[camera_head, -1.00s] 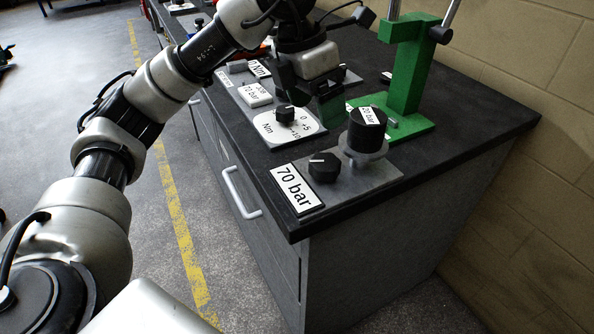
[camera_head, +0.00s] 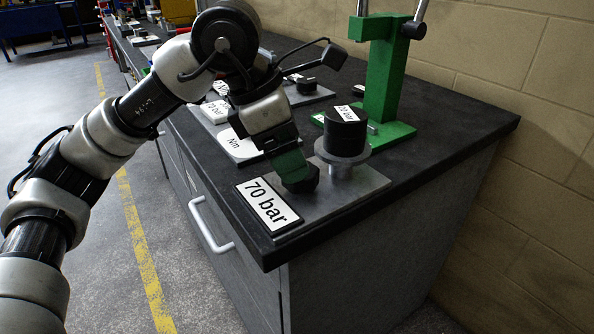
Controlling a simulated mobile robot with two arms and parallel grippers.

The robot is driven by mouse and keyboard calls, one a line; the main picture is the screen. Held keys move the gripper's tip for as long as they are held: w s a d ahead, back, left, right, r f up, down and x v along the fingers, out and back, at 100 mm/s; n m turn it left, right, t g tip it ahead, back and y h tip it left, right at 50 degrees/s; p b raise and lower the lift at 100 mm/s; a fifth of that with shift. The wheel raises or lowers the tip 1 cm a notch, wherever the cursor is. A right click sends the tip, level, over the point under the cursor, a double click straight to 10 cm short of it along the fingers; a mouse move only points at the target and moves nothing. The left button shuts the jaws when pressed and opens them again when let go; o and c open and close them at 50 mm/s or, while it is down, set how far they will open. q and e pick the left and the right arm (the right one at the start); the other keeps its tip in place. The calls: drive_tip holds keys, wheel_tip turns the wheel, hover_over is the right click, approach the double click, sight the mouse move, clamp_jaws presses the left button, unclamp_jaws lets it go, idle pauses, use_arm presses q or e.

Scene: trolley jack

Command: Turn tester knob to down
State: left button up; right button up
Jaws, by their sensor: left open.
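The tester is a grey plate (camera_head: 345,200) at the near corner of the bench, with a white "70 bar" label (camera_head: 267,204) on its left. Its black knob (camera_head: 303,180) sits between the label and a round black weight marked "20 bar" (camera_head: 344,132) on a grey stand. My left gripper (camera_head: 292,172) is right over the knob, pointing down. Its fingers hide the knob's top and pointer, and I cannot tell whether they touch it. The left gripper is open. My right gripper is not in view.
A green press frame (camera_head: 385,85) stands behind the weight. Another plate marked "Nm" (camera_head: 234,146) and more labelled plates lie behind my gripper along the dark bench top (camera_head: 450,120). A drawer handle (camera_head: 210,228) sticks out of the bench front.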

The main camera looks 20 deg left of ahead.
use_arm(q)
drive_tip(key=shift+x, duration=1.85)
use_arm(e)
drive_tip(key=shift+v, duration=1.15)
use_arm(q)
drive_tip(key=c, duration=0.9)
